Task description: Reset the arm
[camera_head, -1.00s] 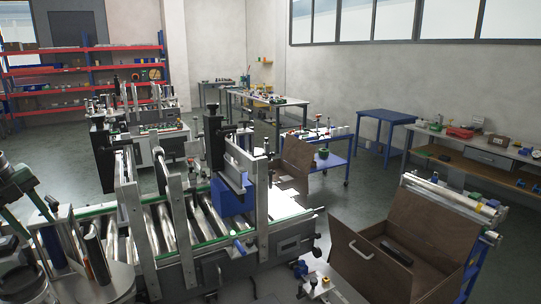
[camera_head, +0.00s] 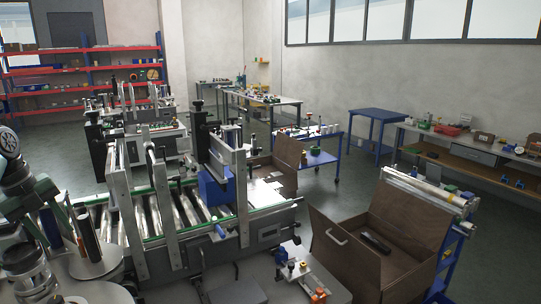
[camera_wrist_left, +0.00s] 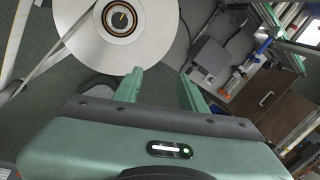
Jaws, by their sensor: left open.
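My left arm comes in at the left edge of the head view. Its green gripper (camera_head: 62,232) hangs over the left end of the labelling machine. In the left wrist view the gripper (camera_wrist_left: 160,82) shows two green fingers spread apart with nothing between them. A white reel disc (camera_wrist_left: 92,48) lies beyond the left finger in that view. My right gripper is not in view.
The labelling machine (camera_head: 270,222) with its rollers fills the left middle. An open brown box (camera_head: 345,265) holding a dark item stands to the right. A blue table (camera_head: 377,114) and a long bench (camera_head: 465,145) stand further back. Grey floor (camera_head: 350,180) lies clear between them.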

